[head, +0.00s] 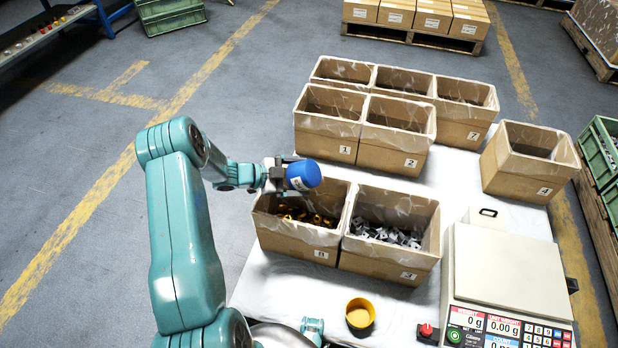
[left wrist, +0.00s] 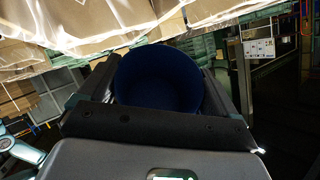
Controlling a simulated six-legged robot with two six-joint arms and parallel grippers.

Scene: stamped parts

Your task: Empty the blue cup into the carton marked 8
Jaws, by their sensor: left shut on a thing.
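The blue cup (head: 305,174) is held in my left gripper (head: 283,176), which is shut on it. The cup is tipped over, above the back of the front-left carton (head: 285,241). That carton's label looks like 8, though it is small, and several orange-yellow parts (head: 300,216) lie inside. The cup's mouth and contents cannot be made out in the head view. In the left wrist view the dark blue cup (left wrist: 158,80) sits between the fingers.
A carton of grey parts (head: 385,262) adjoins on the right. Cartons marked 1 (head: 327,148) and 2 (head: 392,158) stand close behind. A carton marked 4 (head: 515,186) stands right. A yellow cup (head: 360,313) and scale (head: 508,268) are in front on the white-covered table (head: 285,284).

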